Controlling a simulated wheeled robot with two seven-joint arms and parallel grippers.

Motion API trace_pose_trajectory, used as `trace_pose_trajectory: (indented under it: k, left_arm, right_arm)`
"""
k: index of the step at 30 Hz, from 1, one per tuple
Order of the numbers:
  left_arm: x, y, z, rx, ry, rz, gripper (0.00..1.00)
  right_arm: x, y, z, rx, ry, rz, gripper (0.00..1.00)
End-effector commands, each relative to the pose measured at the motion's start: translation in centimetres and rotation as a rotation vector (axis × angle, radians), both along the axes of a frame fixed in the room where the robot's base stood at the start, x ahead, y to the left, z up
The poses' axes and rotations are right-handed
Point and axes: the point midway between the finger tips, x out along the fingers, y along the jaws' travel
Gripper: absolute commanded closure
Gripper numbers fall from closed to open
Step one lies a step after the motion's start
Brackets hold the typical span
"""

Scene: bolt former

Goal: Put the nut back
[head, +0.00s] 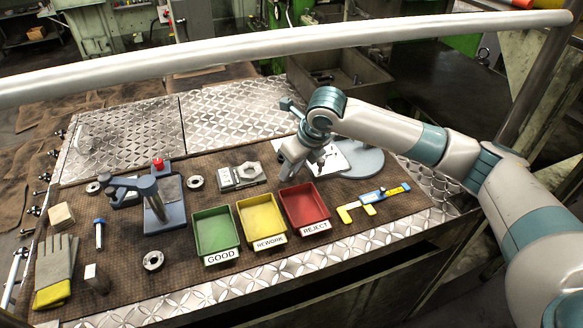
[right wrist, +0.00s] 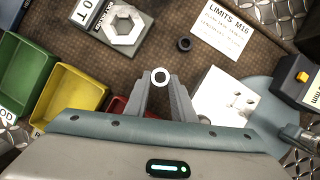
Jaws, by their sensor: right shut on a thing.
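My right gripper (head: 285,172) hangs over the mat, behind the red tray and right of a grey plate with a large hexagonal piece (head: 245,171). In the right wrist view its two fingers (right wrist: 160,88) are shut on a small pale ring-shaped nut (right wrist: 160,77), held at the fingertips with its hole facing the camera. The nut cannot be made out in the head view. The hexagonal piece (right wrist: 122,28) also shows in the right wrist view, ahead and left of the fingers. My left gripper is not in view.
Green GOOD (head: 218,257), yellow REWORK (head: 268,243) and red REJECT (head: 314,229) trays stand in front, apparently empty. Other rings (head: 196,182) lie on the mat. A dark ring (right wrist: 183,44) and a LIMITS M16 card (right wrist: 228,35) lie ahead. A yellow-blue caliper (head: 374,201) lies right.

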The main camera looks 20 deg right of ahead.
Motion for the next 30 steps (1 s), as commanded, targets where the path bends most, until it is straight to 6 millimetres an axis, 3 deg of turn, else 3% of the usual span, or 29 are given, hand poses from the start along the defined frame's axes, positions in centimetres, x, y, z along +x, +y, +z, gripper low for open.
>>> trace_pose_trajectory:
  k: [1, 3, 17, 23, 30]
  left_arm:
    - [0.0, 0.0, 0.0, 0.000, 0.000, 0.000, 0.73]
    - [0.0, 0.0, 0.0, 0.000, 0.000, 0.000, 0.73]
    - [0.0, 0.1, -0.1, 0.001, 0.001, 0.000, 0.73]
    - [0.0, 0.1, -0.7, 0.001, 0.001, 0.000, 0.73]
    - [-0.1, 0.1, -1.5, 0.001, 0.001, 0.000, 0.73]
  right_arm:
    - [0.0, 0.0, -0.1, 0.000, 0.001, 0.000, 0.75]
    - [0.0, 0.0, -0.1, 0.000, 0.001, 0.000, 0.58]
    - [-0.1, -0.1, 0.4, 0.000, -0.001, 0.000, 0.58]
    - [-0.7, -0.5, 2.3, 0.000, -0.002, 0.000, 0.58]
    - [-2.1, -1.3, 6.1, -0.001, -0.004, 0.000, 0.58]
